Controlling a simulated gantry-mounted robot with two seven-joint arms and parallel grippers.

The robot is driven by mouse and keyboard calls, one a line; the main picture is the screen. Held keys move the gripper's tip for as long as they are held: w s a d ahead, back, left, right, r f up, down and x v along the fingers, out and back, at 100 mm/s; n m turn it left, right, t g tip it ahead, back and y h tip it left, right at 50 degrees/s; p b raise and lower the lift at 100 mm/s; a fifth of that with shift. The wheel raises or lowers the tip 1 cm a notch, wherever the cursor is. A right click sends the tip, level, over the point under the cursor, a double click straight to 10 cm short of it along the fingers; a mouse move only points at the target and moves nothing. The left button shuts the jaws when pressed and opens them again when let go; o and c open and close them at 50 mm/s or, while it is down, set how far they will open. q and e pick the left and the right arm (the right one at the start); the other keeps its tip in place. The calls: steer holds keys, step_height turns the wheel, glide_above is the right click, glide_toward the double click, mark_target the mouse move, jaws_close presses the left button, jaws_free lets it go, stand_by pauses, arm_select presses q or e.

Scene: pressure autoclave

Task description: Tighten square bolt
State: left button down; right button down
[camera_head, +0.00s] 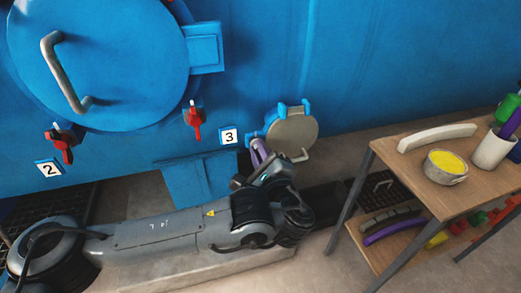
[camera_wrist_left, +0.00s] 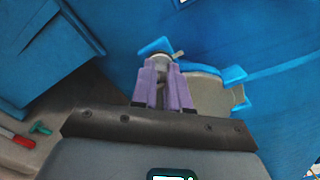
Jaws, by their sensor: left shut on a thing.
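My left gripper (camera_head: 260,150) has purple fingers and reaches up to the left side of a small round grey hatch (camera_head: 292,133) on the blue autoclave wall. In the left wrist view the fingers (camera_wrist_left: 163,75) are close together at a blue bracket (camera_wrist_left: 150,47) beside the hatch (camera_wrist_left: 208,93). They are shut on a small grey bolt (camera_wrist_left: 160,56), whose end shows at the fingertips. The rest of the bolt is hidden between the fingers, so its square shape cannot be made out. My right gripper is not in view.
A large blue door (camera_head: 100,65) with a grey handle is at the upper left. Red valve levers (camera_head: 194,122) hang below it, near a label "3" (camera_head: 228,136).

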arm_select(q)
steer(key=shift+a+f+m+p, duration=0.1)
steer(key=shift+m+p, duration=4.65)
steer(key=shift+m, duration=2.25)
steer(key=shift+a+f+m+p, duration=0.1)
steer(key=shift+m+p, duration=4.6)
steer(key=shift+m, duration=2.3)
steer(key=c, duration=1.5)
jaws_free()
steer(key=shift+c, duration=0.2)
steer(key=shift+o, duration=0.7)
steer(key=shift+w+r, duration=0.1)
steer(key=shift+w, duration=0.05)
